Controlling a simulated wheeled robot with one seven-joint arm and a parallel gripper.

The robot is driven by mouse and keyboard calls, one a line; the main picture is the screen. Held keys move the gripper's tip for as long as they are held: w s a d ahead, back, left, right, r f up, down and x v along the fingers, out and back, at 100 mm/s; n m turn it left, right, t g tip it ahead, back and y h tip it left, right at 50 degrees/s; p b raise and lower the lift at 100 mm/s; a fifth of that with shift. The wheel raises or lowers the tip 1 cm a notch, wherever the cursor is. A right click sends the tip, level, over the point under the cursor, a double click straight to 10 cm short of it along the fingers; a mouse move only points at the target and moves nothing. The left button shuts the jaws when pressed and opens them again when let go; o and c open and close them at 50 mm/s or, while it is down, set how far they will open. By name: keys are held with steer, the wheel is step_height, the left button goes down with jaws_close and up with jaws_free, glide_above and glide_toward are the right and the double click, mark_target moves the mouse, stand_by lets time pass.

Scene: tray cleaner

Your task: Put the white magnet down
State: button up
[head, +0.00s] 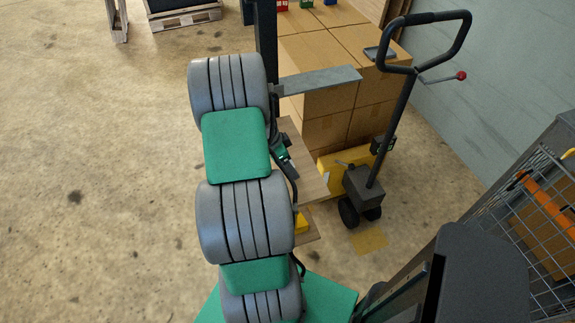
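I do not see a white magnet in the head view. My arm, with its grey rounded links and green covers, fills the middle of the picture and hides part of what lies behind it. I cannot make out the fingers of my gripper.
Stacked cardboard boxes (328,100) stand behind my arm, with small coloured items (306,3) on top. A flat grey bar (318,80) juts across their front. A yellow pallet truck with a black handle (395,115) stands right of them. A wire cage (535,215) is at right.

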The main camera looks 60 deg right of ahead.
steer(key=c, duration=1.5)
